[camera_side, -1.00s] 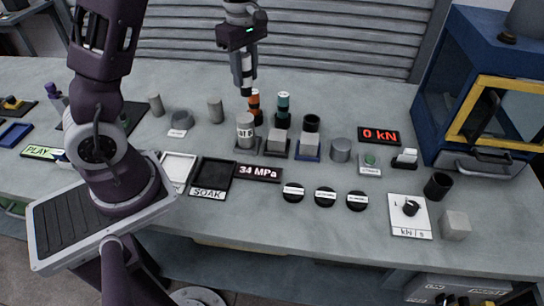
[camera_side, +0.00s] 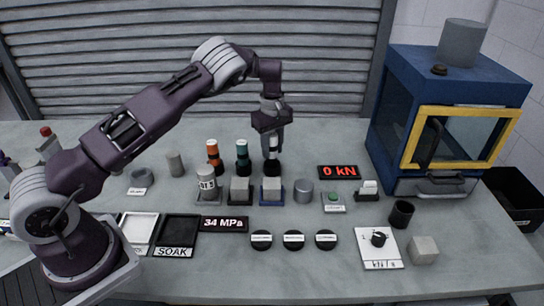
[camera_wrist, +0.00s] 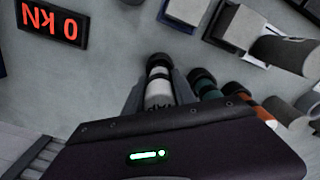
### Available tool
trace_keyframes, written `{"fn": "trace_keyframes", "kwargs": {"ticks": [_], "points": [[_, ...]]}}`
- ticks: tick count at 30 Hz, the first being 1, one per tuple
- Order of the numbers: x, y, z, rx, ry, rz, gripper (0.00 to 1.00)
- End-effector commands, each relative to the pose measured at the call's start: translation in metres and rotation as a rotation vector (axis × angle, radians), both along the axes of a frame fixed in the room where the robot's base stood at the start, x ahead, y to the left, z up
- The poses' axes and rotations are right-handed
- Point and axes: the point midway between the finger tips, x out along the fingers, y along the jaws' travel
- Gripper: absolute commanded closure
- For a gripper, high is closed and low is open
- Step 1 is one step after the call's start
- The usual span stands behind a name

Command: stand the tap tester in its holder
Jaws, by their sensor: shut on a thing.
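The tap tester (camera_side: 272,144) is a slim white and grey cylinder with dark bands, held upright below my gripper (camera_side: 271,131). In the wrist view the tester (camera_wrist: 159,92) sits between my two fingers, with part of a dark label showing. The fingers are shut on it. Its holder (camera_side: 272,168) is a black cup, in line under the tester. The tester's lower end meets the cup's mouth; how deep it sits inside I cannot tell. In the wrist view a black ring (camera_wrist: 159,61) shows around the tester's far end.
A teal-banded tester (camera_side: 242,152) and an orange-banded tester (camera_side: 213,151) stand close to the left. Grey blocks on bases, one on a blue base (camera_side: 271,199), sit in front. The 0 kN display (camera_side: 338,172) lies to the right, before the blue press (camera_side: 408,110).

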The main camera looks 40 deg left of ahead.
Motion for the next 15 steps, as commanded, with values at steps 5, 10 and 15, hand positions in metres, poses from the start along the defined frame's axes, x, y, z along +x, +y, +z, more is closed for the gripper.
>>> {"fn": "trace_keyframes", "kwargs": {"ticks": [5,10,15], "points": [[0.0,0.0,-0.028,0.0,0.001,0.0,1.0],[0.0,0.0,-0.027,0.0,-0.001,0.0,1.0],[0.0,0.0,-0.03,0.0,0.0,0.0,0.63]]}}
